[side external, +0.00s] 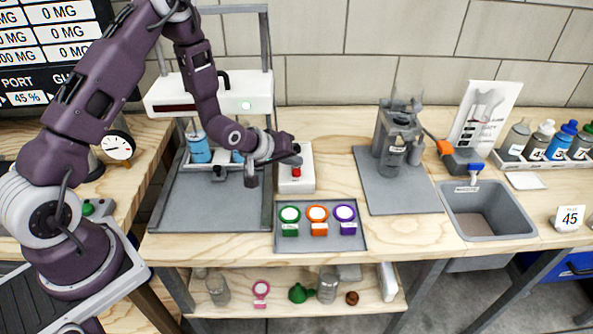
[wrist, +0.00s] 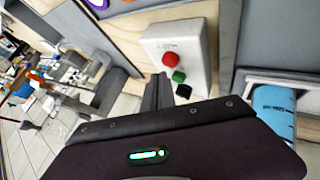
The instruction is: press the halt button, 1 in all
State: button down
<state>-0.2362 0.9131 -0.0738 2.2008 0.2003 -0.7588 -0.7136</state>
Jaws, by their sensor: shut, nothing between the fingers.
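A white control box (side external: 307,178) stands at the back of the bench, just right of the grey rig. It has a red button (side external: 296,173) on it. In the wrist view the box (wrist: 195,45) carries the red button (wrist: 170,60), a green button (wrist: 178,76) and a small black part below. Its printed label is too blurred to read. My gripper (side external: 293,160) is at the box, above and close to the buttons, and is shut and empty. The dark fingers (wrist: 160,78) appear just beside the red and green buttons; contact cannot be told.
A grey rig with a tray (side external: 180,215) and blue-filled containers (side external: 199,150) is close on the left. A tray (side external: 285,242) with green, orange and purple ringed lids lies in front. A grey machine (side external: 398,140) on a mat and a sink (side external: 487,215) are right.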

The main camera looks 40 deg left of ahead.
aim_at(294, 173)
dwell(0.4)
jog(key=shift+f, duration=0.4)
jog(key=shift+f, duration=0.55)
dwell(0.5)
jog(key=shift+r, duration=1)
jog(key=shift+r, duration=2.5)
